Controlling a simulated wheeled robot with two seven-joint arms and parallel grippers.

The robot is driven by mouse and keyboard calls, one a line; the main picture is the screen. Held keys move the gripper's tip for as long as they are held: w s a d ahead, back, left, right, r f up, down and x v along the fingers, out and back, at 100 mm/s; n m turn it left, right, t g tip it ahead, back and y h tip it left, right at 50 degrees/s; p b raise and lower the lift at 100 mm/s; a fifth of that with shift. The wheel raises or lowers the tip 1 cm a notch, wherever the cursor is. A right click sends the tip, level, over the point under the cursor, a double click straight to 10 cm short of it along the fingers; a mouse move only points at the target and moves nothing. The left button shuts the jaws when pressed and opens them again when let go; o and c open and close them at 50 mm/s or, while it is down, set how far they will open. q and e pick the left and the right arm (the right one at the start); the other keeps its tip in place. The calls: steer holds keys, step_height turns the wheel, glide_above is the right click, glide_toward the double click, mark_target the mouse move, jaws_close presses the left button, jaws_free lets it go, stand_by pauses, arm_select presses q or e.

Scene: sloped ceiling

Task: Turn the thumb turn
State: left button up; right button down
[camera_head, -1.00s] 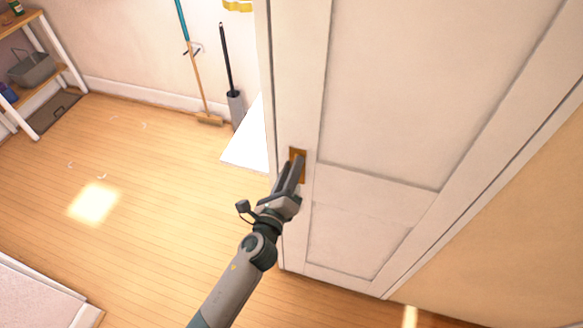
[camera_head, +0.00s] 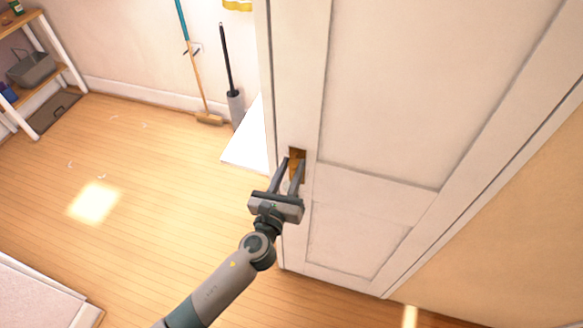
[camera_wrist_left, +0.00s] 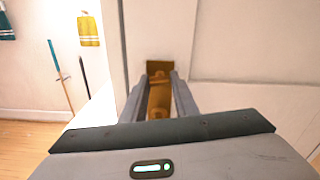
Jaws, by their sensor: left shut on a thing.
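The white panelled door (camera_head: 385,90) carries a brass plate (camera_head: 299,154) near its left edge. In the left wrist view the brass plate (camera_wrist_left: 158,67) shows upright, with the brass thumb turn (camera_wrist_left: 160,98) in front of it. My left gripper (camera_head: 292,163) is at the plate, one finger on each side of the thumb turn, and is shut on it. Its fingers partly hide the thumb turn and the lower plate. My right gripper is not in view.
A shelf (camera_head: 40,70) stands at the far left. The wooden floor (camera_head: 150,205) left of the door is mostly clear.

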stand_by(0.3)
arm_select(q)
steer(key=o, duration=1.1)
steer(key=shift+c, duration=0.2)
steer(key=b+v, duration=0.5)
steer(key=v, duration=1.2)
steer(key=shift+s, duration=0.2)
steer(key=shift+f, duration=0.1)
